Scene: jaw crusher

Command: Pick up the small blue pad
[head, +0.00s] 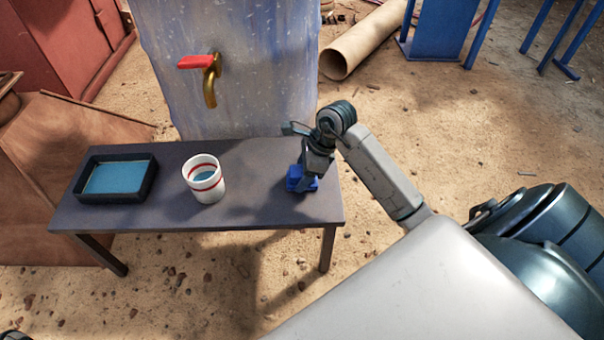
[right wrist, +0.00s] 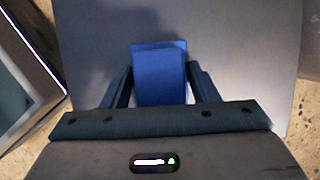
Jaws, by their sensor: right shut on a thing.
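The small blue pad (head: 300,181) is at the right end of the dark table (head: 255,205) in the head view. It also fills the space between the fingers in the right wrist view (right wrist: 160,75). My right gripper (head: 312,176) points down and is shut on the pad; its fingers (right wrist: 160,85) sit on either side of it. The gripper hides part of the pad in the head view. I cannot tell whether the pad touches the table.
A white cup (head: 204,180) with red bands and blue liquid stands mid-table. A black tray (head: 152,182) with a blue inside lies at the left end. A blue-grey tank (head: 245,95) with a red-handled tap (head: 209,78) stands behind the table. The front right tabletop is bare.

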